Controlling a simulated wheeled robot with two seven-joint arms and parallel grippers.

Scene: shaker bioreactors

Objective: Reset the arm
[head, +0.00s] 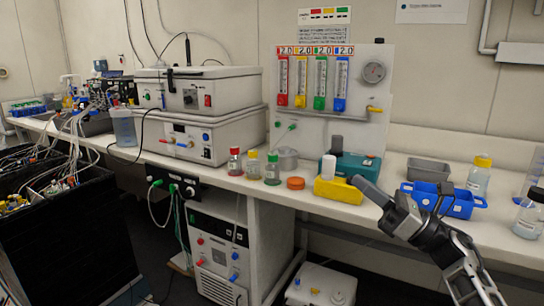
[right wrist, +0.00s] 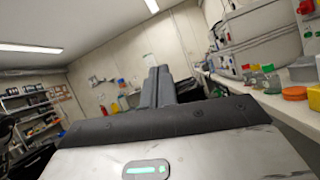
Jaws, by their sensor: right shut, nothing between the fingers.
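My right gripper (head: 372,190) comes in from the right in the head view, above the front edge of the bench (head: 420,245). Its fingers are closed together with nothing between them and point left, in front of the yellow block on the bench. In the right wrist view, the closed fingers (right wrist: 158,86) point away from the camera, toward the room and shelves. My left gripper is not in view.
A yellow block (head: 338,190), an orange lid (head: 295,183) and small bottles (head: 272,170) stand near the bench edge. A blue tray (head: 460,205) and a capped bottle (head: 479,175) are at right. Black bins (head: 60,240) stand at left. The floor aisle is open.

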